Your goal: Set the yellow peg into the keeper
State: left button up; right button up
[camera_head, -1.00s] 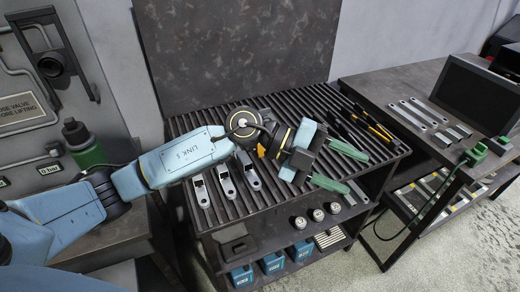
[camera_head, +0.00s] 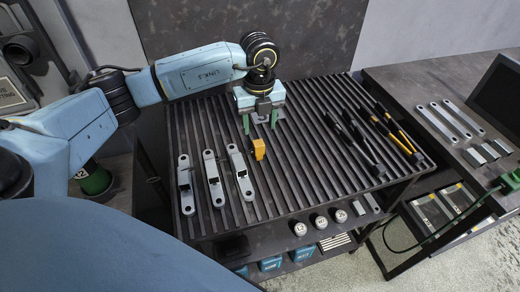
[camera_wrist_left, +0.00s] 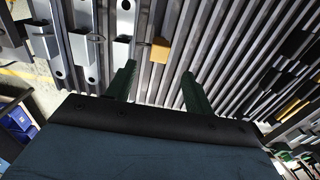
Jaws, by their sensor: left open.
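The yellow peg (camera_head: 259,149), a small orange-yellow block, is on the slatted bench top just right of the rightmost of three grey metal brackets (camera_head: 240,172). It also shows in the left wrist view (camera_wrist_left: 159,50), close to a bracket (camera_wrist_left: 123,48). My left gripper (camera_head: 260,121) points down with its green fingers apart and empty, behind the peg in the head view. In the left wrist view the peg appears beyond and between the open fingertips (camera_wrist_left: 158,70), not held. I cannot tell which part is the keeper. My right gripper is not in view.
Black and yellow-handled tools (camera_head: 385,130) lie right of the gripper. The slatted bench top (camera_head: 305,160) is bare between them and the peg. A dark back panel (camera_head: 245,35) rises behind. A second table (camera_head: 420,85) at right holds metal bars and blocks.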

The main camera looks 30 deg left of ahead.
aim_at(259, 143)
pick_arm(q)
jog(key=shift+f, duration=0.65)
notch_tip(259, 143, down, 2)
notch_tip(259, 143, down, 3)
jog(key=shift+a+r, duration=0.1)
jog(key=shift+r, duration=0.05)
jog(key=shift+f, duration=0.5)
jog(key=c, duration=0.6)
grip_shut()
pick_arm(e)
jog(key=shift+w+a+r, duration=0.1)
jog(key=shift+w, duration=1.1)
